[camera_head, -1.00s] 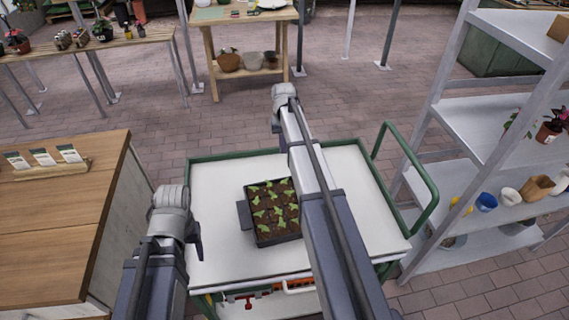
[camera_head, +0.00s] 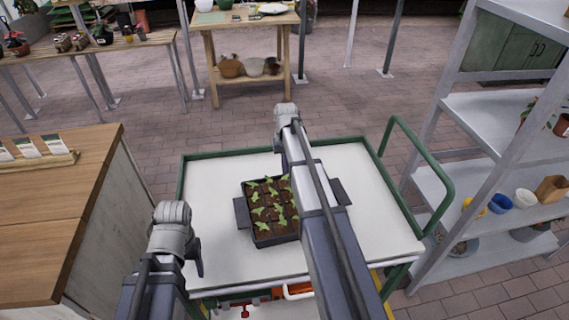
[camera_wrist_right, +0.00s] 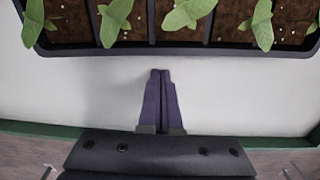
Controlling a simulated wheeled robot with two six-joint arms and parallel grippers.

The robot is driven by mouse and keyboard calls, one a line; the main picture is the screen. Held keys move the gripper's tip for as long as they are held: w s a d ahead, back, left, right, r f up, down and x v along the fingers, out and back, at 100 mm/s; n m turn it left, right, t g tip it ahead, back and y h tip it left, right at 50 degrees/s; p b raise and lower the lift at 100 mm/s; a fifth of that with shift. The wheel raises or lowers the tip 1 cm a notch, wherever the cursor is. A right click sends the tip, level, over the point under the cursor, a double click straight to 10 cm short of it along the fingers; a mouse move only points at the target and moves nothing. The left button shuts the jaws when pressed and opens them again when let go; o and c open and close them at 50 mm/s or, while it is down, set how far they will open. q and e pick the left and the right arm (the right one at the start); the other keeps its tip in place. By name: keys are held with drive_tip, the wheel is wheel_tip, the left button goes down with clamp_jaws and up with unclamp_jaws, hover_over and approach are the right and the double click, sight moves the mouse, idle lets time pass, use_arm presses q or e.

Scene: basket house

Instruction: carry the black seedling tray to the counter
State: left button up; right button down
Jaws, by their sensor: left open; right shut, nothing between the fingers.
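The black seedling tray (camera_head: 262,236) holds dark soil and several green seedlings. It sits on the white top of a green-rimmed cart (camera_head: 215,254), with dark tabs at its left and right sides. My right arm crosses in front of its right part. In the right wrist view, my right gripper (camera_wrist_right: 160,75) is shut and empty over the white top, its tips just short of the tray's edge (camera_wrist_right: 160,49). The head view hides those fingers. My left gripper (camera_head: 198,262) is open and empty, left of the tray, only partly visible. The wooden counter (camera_head: 50,220) stands at the left.
Seed packets in a wooden holder (camera_head: 40,165) lie on the counter. A green cart handle (camera_head: 440,175) rises at the right. A grey shelf rack (camera_head: 495,110) with pots stands beyond it. The paved floor behind the cart is clear up to a wooden table (camera_head: 245,20).

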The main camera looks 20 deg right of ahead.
sight(296, 212)
use_arm(q)
drive_tip(key=shift+s+r, duration=0.1)
drive_tip(key=shift+r, duration=0.05)
use_arm(e)
drive_tip(key=shift+s+a+r, duration=0.1)
drive_tip(key=shift+s+a, duration=0.05)
drive_tip(key=shift+s, duration=0.35)
drive_tip(key=shift+s+a+r, duration=0.1)
drive_tip(key=shift+s+a, duration=0.05)
drive_tip(key=shift+s, duration=0.35)
drive_tip(key=shift+f, duration=0.1)
drive_tip(key=s+a, duration=0.1)
drive_tip(key=s, duration=0.4)
drive_tip(key=s+a, duration=0.2)
drive_tip(key=s, duration=0.4)
drive_tip(key=s+a, duration=0.1)
drive_tip(key=s, duration=0.5)
drive_tip(key=shift+a, duration=0.2)
drive_tip(key=shift+w, duration=0.25)
